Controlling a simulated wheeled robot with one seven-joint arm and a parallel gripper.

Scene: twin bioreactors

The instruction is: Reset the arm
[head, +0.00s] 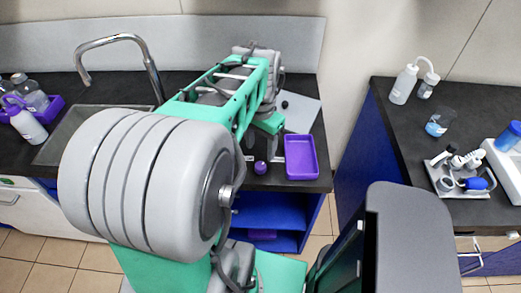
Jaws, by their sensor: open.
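My arm crosses the middle of the head view, with its large grey joint in front and a teal link reaching back over the counter. The teal wrist part hangs over the counter's right end. My gripper (251,152) shows only in part below it, small and dark, close to the purple-capped item (260,167). The jaws are open, and I see nothing held between them. The arm hides much of the counter behind it.
A purple tray (301,157) lies at the front right of the left counter (318,178). A sink (75,128) with a tall faucet (148,70) is at left. The right counter (405,130) holds a wash bottle (404,84), a beaker (440,122) and a metal tool tray (444,188). A floor gap separates the counters.

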